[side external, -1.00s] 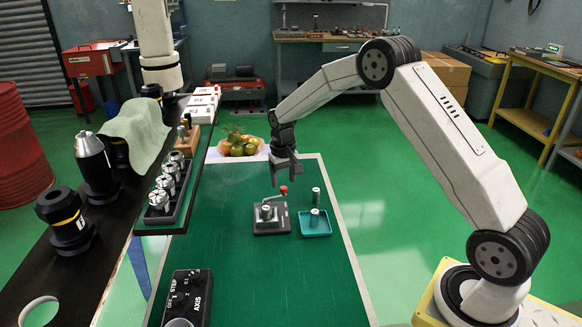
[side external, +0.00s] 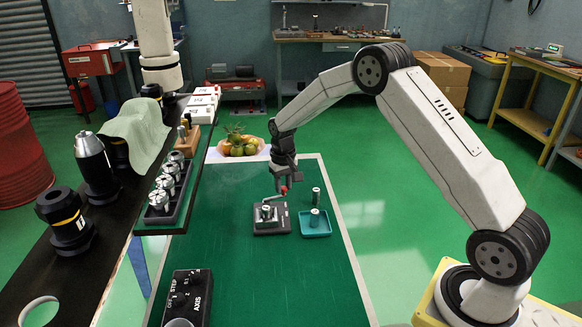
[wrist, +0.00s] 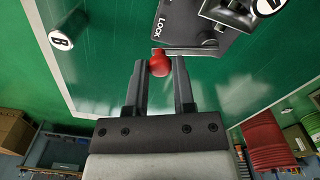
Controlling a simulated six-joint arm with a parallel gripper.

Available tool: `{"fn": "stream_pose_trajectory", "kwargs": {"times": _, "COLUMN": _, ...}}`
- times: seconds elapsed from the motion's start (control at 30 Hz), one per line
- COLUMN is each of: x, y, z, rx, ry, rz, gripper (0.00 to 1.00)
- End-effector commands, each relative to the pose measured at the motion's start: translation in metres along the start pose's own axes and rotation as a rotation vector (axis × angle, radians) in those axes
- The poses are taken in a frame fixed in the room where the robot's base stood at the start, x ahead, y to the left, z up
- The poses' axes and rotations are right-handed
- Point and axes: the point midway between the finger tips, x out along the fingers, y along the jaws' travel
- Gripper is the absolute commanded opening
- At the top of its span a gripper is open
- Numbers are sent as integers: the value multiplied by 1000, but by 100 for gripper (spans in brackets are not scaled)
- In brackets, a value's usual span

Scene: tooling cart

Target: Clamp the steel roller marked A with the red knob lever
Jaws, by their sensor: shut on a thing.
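The clamp fixture (side external: 271,228) is a dark block on the green mat, with a lever ending in a red knob (side external: 285,190). A steel roller (side external: 266,211) stands upright in the fixture; its top mark is cut off in the wrist view. My gripper (side external: 285,186) is at the knob. In the wrist view, the red knob (wrist: 160,63) sits between the fingertips of my gripper (wrist: 160,72), which is shut on it. The word LOCK shows on the fixture plate (wrist: 175,25) beyond the knob.
A steel roller marked B (wrist: 62,40) stands on the mat; it also shows in the side view (side external: 316,194). A teal tray (side external: 325,231) holding another roller is right of the fixture. A control box (side external: 188,297) lies on the near mat. A rack of steel parts (side external: 181,206) is at left.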

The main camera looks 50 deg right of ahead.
Motion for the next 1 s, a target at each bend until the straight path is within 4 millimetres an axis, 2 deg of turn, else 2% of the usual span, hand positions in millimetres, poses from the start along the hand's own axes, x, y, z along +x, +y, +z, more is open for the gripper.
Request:
{"fn": "stream_pose_trajectory", "kwargs": {"times": 0.4, "x": 0, "y": 0, "z": -2, "rx": -52, "ry": -2, "rz": -1, "gripper": 0}}
{"fn": "stream_pose_trajectory", "kwargs": {"times": 0.43, "x": 0, "y": 0, "z": -2, "rx": -52, "ry": -2, "rz": -1, "gripper": 34}}
{"fn": "stream_pose_trajectory", "kwargs": {"times": 0.53, "x": 0, "y": 0, "z": -3, "rx": -51, "ry": -1, "rz": -1, "gripper": 66}}
{"fn": "stream_pose_trajectory", "kwargs": {"times": 1.0, "x": -6, "y": 0, "z": -3, "rx": -51, "ry": 0, "rz": -1, "gripper": 66}}
